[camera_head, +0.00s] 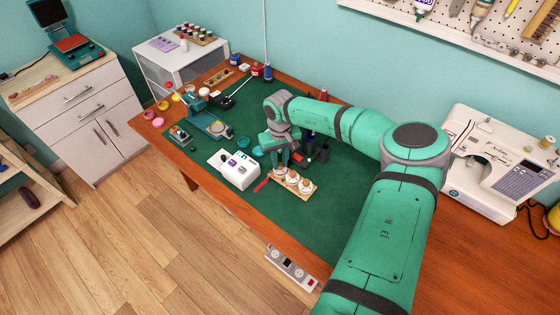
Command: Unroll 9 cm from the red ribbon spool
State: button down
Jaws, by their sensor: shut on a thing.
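A small wooden rack (289,188) with several whitish spool-like pieces sits on the green mat. My gripper (279,171) points down at the rack's left end. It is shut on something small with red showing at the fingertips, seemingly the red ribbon. The fingers and arm hide most of it, and I cannot make out the spool's full outline. A short red strip (262,185) lies on the mat left of the rack. Another red piece (301,158) shows just right of my gripper; I cannot tell what it is.
A white box-like device (238,172) stands close left of my gripper. Dark small items (320,154) stand close right. A sewing machine (500,160) is at right. The mat's front is clear.

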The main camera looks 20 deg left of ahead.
aim_at(280, 164)
jog(key=shift+n, duration=0.7)
jog(key=c, duration=1.6)
grip_release()
jog(key=shift+r, duration=0.1)
notch_tip(280, 164, up, 11)
jog(key=shift+f, duration=0.2)
